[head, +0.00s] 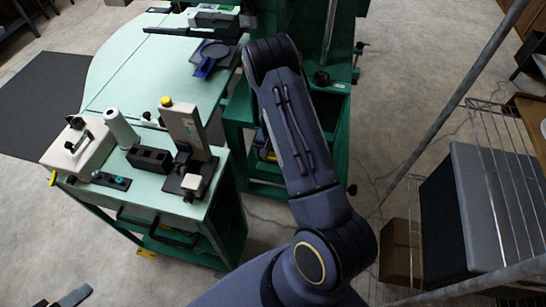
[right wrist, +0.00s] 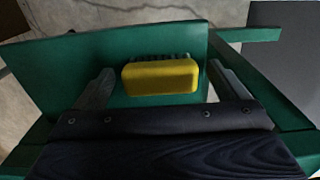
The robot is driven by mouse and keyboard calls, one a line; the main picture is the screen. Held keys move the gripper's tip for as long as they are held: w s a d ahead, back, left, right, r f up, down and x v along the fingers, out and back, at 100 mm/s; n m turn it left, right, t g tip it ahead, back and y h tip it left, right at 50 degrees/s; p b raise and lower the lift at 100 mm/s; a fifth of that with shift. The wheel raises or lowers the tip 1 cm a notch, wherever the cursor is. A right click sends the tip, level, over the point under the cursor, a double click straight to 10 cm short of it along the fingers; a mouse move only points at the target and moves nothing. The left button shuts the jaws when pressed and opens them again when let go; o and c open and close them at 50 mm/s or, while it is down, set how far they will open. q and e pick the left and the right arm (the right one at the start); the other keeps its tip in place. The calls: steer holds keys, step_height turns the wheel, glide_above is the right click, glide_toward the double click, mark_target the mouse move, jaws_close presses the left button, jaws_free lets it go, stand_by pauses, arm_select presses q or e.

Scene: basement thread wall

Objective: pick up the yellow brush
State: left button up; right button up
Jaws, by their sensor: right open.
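The yellow brush (right wrist: 160,77) lies on a green surface in the right wrist view, with a yellow block-shaped back and dark bristles along its far side. My right gripper (right wrist: 160,70) is open, with one finger on each side of the brush and a gap at each side; I cannot tell whether anything touches. In the head view my right arm reaches towards the green machine, and its forearm hides most of the gripper. A grey-blue piece at the lower left edge of the head view may be part of my left gripper; its jaws cannot be made out.
A green bench (head: 130,75) on the left carries a white box (head: 76,146), a white cylinder (head: 120,128), a stand (head: 187,130) and a blue tool (head: 207,65). A green machine (head: 340,110) stands behind my arm. A wire rack (head: 505,190) and a metal post (head: 440,120) are at right.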

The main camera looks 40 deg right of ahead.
steer(key=shift+f, duration=0.45)
steer(key=shift+c, duration=0.2)
steer(key=c, duration=1)
steer(key=shift+r, duration=0.15)
steer(key=shift+r, duration=0.25)
step_height(320, 180, up, 2)
steer(key=shift+r, duration=0.2)
steer(key=s+a+r, duration=0.2)
steer(key=s+r, duration=0.1)
steer(key=s, duration=0.1)
steer(key=s+a+r, duration=0.2)
steer(key=s+r, duration=0.1)
steer(key=s, duration=0.1)
steer(key=s+a+r, duration=0.2)
steer(key=s+r, duration=0.2)
steer(key=shift+s, duration=0.4)
